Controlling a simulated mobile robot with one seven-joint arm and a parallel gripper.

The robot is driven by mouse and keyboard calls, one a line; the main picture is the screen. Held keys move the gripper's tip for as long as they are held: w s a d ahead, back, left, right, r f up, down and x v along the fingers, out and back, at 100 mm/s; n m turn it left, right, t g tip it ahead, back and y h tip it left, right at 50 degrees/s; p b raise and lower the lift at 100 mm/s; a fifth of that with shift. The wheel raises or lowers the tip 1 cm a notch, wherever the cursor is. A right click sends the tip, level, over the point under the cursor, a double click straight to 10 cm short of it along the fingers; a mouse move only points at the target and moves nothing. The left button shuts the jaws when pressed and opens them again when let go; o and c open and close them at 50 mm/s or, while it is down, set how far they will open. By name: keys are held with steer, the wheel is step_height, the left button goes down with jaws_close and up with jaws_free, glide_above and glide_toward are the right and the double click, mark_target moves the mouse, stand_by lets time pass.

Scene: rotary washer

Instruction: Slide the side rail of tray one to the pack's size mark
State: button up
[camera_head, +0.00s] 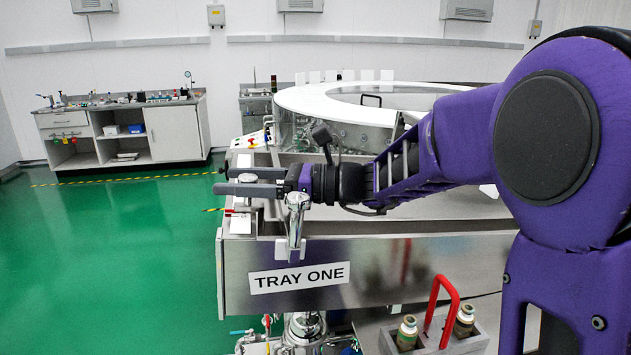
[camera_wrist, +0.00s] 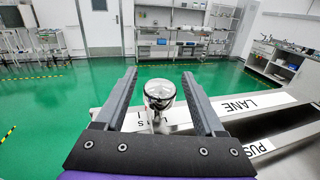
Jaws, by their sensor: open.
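Tray one carries a "TRAY ONE" label (camera_head: 299,278) on its steel front panel (camera_head: 375,270). My gripper (camera_head: 226,181) is open above the tray's left end, its two fingers pointing left in the head view. A round shiny knob (camera_head: 248,178) shows between the fingers. In the wrist view my gripper (camera_wrist: 160,74) has this knob (camera_wrist: 159,93) between its fingers, with gaps on both sides. A white strip with a letter "S" and a tick (camera_wrist: 139,120) lies below the knob, partly hidden. I cannot clearly make out the side rail or the pack.
A chrome handle (camera_head: 297,220) stands at the tray's front edge, close to my wrist. A strip marked "LANE" (camera_wrist: 245,104) lies right of the fingers. A grey carrier with a red handle (camera_head: 437,315) holds bottles at the front. Green floor (camera_head: 110,260) is open at left.

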steer(key=d, duration=1.5)
steer(key=shift+s+d, duration=0.2)
steer(key=shift+d, duration=0.15)
